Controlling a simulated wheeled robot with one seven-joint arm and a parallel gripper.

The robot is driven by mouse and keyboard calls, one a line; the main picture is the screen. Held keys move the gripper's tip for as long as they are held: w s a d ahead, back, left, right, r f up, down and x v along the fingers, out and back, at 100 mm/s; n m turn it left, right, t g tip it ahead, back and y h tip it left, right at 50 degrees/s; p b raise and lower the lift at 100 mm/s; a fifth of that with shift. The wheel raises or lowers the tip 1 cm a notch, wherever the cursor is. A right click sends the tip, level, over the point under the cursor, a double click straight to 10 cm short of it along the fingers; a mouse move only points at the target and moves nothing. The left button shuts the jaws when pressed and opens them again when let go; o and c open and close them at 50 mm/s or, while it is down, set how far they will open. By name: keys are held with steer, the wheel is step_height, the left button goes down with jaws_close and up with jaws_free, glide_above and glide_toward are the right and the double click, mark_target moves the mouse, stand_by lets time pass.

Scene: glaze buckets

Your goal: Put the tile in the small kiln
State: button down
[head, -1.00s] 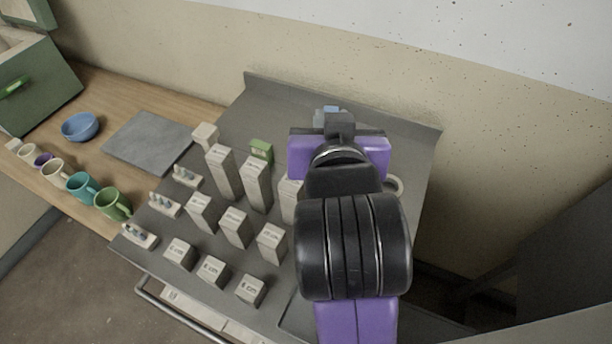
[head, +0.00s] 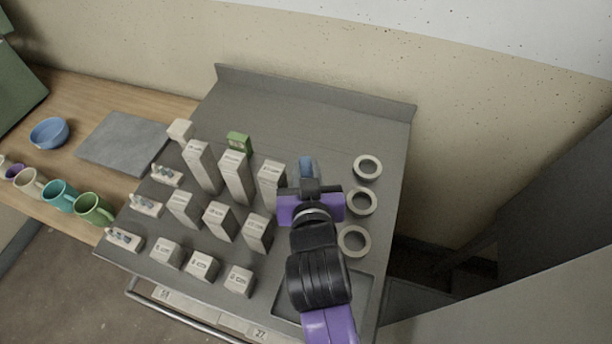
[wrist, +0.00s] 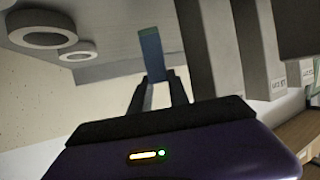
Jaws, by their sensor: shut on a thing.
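My gripper (head: 309,181) is above the right part of the grey metal table and is shut on a blue tile (head: 308,165). The tile also shows in the wrist view (wrist: 151,52), upright between the two fingertips (wrist: 158,88). Part of it is hidden by my gripper in the head view. A green box (head: 17,85), which may be the small kiln, is cut off at the far left edge. Its opening does not show.
Several tall and short beige blocks (head: 239,178) stand left of my gripper. Pale rings (head: 354,241) lie to its right. A wooden counter (head: 82,88) on the left holds a grey slab (head: 124,142), a blue bowl (head: 48,133) and several mugs (head: 95,208).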

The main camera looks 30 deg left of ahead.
steer(key=shift+f, duration=1.4)
steer(key=shift+f, duration=0.15)
steer(key=c, duration=1.5)
jaws_free()
